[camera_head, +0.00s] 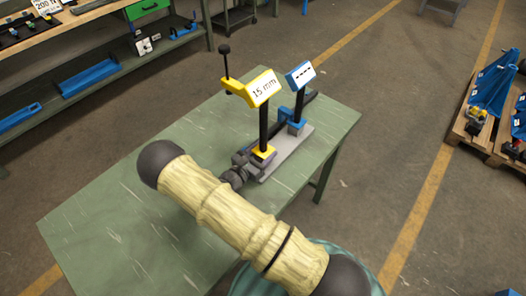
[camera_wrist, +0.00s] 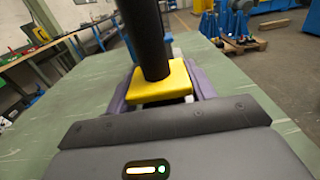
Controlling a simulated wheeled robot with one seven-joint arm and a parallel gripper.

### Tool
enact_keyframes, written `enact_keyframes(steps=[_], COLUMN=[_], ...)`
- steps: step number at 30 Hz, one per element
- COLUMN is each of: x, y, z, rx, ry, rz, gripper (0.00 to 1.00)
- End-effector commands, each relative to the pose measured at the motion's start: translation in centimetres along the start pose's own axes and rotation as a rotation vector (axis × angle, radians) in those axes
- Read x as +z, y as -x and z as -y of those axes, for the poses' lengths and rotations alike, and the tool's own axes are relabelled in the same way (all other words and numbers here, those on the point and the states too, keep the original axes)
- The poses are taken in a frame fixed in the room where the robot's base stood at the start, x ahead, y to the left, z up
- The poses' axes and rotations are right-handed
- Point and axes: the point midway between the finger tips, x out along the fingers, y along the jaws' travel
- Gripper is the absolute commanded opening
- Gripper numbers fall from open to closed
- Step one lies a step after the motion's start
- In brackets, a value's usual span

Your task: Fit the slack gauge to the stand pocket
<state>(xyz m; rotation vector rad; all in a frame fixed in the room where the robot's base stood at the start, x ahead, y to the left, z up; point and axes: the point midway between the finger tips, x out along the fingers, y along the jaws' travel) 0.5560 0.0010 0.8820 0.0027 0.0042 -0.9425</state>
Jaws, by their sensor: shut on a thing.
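The yellow slack gauge (camera_head: 263,90) has a "15 mm" label, a black post and a yellow block at the foot. It stands about upright. My gripper (camera_head: 246,163) is shut on its yellow block, which shows between the fingers in the wrist view (camera_wrist: 160,82). The stand has a grey base plate (camera_head: 290,155) on the green table, with a blue block (camera_head: 297,127), a black post and a blue label head (camera_head: 300,75) with dashes. The gauge is over the plate's near-left part. Its underside and any pocket are hidden, so I cannot tell whether it is seated.
The green table (camera_head: 110,230) is bare on the left. A workbench (camera_head: 120,65) with blue trays stands at upper left. A pallet (camera_head: 475,125) with blue parts lies on the floor at right. My arm covers the table's front middle.

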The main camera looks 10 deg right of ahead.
Motion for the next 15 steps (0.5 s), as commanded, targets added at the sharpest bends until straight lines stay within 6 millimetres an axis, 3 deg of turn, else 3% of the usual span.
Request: enact_keyframes(steps=[15], x=[-0.56], y=[-0.10], z=[-0.05], rx=[-0.001], ry=[-0.003], rz=[0.008], gripper=[0.00])
